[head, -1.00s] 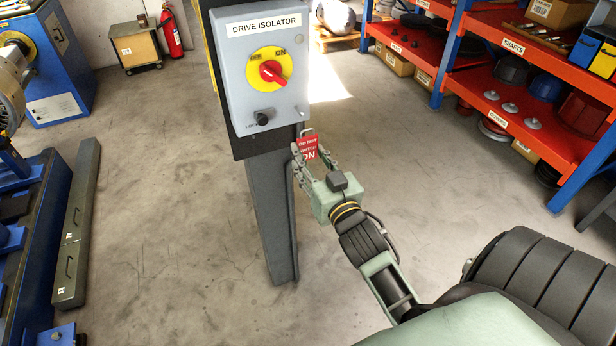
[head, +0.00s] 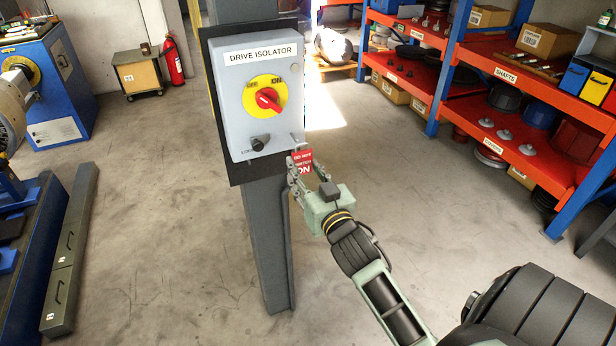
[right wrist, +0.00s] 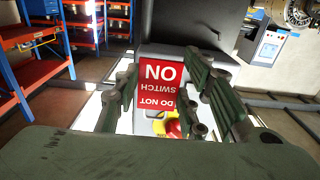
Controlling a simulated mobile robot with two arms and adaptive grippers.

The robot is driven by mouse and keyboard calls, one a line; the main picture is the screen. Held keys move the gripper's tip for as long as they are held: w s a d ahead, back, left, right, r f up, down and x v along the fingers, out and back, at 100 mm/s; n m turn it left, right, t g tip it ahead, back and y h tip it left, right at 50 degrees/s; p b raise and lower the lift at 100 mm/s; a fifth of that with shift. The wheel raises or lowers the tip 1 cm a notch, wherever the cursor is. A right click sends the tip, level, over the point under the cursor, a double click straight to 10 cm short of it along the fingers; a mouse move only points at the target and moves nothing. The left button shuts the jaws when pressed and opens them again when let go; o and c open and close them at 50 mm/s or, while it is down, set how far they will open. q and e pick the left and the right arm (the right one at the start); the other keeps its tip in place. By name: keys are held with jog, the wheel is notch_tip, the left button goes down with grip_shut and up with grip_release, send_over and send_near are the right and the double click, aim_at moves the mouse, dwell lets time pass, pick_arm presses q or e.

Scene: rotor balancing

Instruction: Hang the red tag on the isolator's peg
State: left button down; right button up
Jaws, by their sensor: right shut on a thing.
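The red tag (head: 302,161) with white lettering is upright in my right gripper (head: 300,176), just below the lower right corner of the grey isolator box (head: 233,112). A pale hook or loop shows at the tag's top, close to the box's corner. I cannot make out the peg clearly there, nor whether the loop touches it. In the right wrist view the tag (right wrist: 161,88) appears upside down between the fingers of my right gripper (right wrist: 162,100), with the red and yellow switch (right wrist: 172,128) partly hidden behind it.
The isolator hangs on a grey post (head: 264,240). Its red switch handle (head: 268,101) and a dark knob (head: 258,144) stick out from the front. Red and blue shelves (head: 440,85) stand at the right, a blue machine (head: 60,90) at the left.

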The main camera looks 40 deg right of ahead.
aim_at(303, 170)
jog(key=shift+w+d, duration=0.1)
jog(key=shift+w, duration=0.35)
jog(key=shift+w+d+f+b, duration=0.15)
jog(key=shift+w+b, duration=0.15)
jog(key=shift+w, duration=0.55)
jog(key=shift+w+d+f+b, duration=0.1)
jog(key=shift+w+d+b, duration=0.05)
jog(key=shift+w+b, duration=0.2)
jog(key=shift+w+d+f, duration=0.15)
jog(key=shift+w, duration=0.4)
pick_arm(q)
jog(key=shift+w+d+f, duration=0.2)
jog(key=shift+w+f, duration=0.55)
jog(key=shift+w, duration=0.05)
pick_arm(e)
jog(key=shift+w+f, duration=0.15)
jog(key=shift+w, duration=0.2)
jog(key=shift+d, duration=0.1)
pick_arm(q)
jog(key=shift+w, duration=0.1)
pick_arm(e)
jog(key=o, duration=1)
